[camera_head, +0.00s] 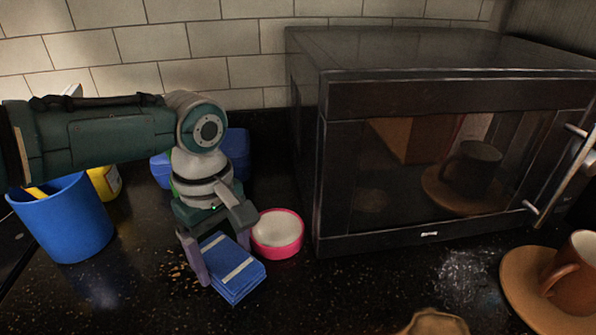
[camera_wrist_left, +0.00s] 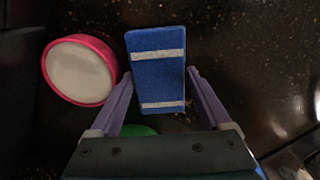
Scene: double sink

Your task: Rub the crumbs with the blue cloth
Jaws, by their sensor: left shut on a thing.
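The blue cloth (camera_head: 236,272), a folded block with pale stripes, is between the fingers of my left gripper (camera_head: 222,262). The gripper points down and is shut on it, low over the dark counter. The left wrist view shows the cloth (camera_wrist_left: 157,75) between the two purple fingers of my left gripper (camera_wrist_left: 160,80). Brown crumbs (camera_head: 180,272) lie on the counter just left of the cloth. A few more specks show near the cloth's lower edge in the left wrist view. Whether the cloth touches the counter is unclear. My right gripper is not in view.
A pink-rimmed round dish (camera_head: 277,234) stands close right of the cloth, before a black microwave (camera_head: 440,100). A blue cup (camera_head: 65,225) stands left. White powder (camera_head: 465,278) and a brown mug (camera_head: 575,275) on a saucer (camera_head: 520,275) are right.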

